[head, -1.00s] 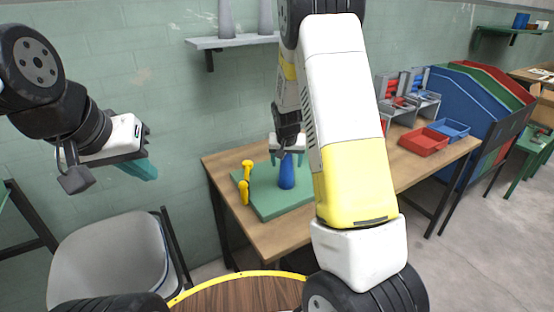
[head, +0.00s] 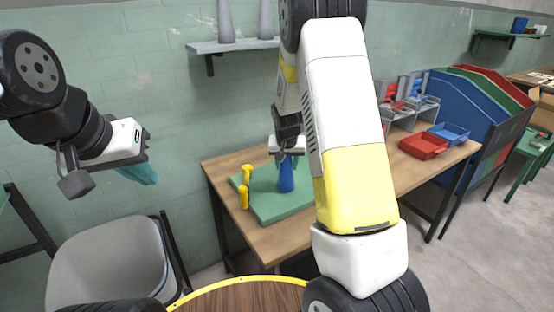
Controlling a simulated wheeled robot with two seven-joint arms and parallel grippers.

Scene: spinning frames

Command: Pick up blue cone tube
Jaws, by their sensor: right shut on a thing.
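The blue cone tube (head: 286,180) stands upright on the green mat (head: 270,207) on the wooden table. My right gripper (head: 286,162) is above it, with its teal fingers shut around the upper part of the tube. The tube's base seems to be at the mat; I cannot tell whether it touches. My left gripper (head: 142,174) hangs in the air at the left, far from the table. Its teal fingers show edge-on, so its opening is unclear.
A red bin (head: 423,146) and a blue bin (head: 449,133) sit at the table's right. A grey chair (head: 110,265) stands left. A wall shelf (head: 232,44) holds grey cones (head: 226,22).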

